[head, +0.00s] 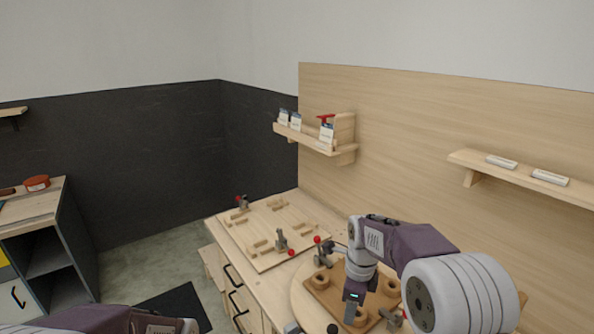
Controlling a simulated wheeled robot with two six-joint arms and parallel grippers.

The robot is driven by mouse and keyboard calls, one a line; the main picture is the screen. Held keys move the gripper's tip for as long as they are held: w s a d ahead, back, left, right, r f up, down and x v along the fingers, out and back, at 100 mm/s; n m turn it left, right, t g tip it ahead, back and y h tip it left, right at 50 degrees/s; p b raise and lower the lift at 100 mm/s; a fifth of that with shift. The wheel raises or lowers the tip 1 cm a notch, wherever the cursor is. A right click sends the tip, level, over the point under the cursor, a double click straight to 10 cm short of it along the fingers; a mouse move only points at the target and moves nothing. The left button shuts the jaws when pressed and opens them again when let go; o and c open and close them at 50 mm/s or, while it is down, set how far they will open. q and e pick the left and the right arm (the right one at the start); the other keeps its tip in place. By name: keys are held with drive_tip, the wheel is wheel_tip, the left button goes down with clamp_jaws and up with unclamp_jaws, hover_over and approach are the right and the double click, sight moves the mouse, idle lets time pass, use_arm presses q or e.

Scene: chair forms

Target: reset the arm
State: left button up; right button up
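My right arm (420,250) comes in from the lower right and bends down over the workbench. Its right gripper (354,312) points down above the brown board with round holders (323,284). The fingertips are small and partly lost against the board, so I cannot tell whether they are open or shut. Of my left arm (90,320), only a purple and grey link shows along the bottom left edge. The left gripper is outside the picture.
A wooden fixture board (265,225) with red-knobbed clamps lies on the wooden bench (222,243). A round wooden plate (303,305) lies under the brown board. Wall shelves (318,142) (520,178) hang behind. A cabinet (50,225) stands left, with open floor (130,265) between.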

drive_tip(key=s+d+f+n, duration=0.1)
drive_tip(key=s+f+n, duration=0.2)
drive_tip(key=s+n, duration=0.6)
drive_tip(key=s+d+f+n, duration=0.2)
drive_tip(key=s+f+n, duration=0.1)
drive_tip(key=s+n, duration=0.6)
drive_tip(key=shift+d+f+n, duration=0.2)
drive_tip(key=shift+n, duration=1.8)
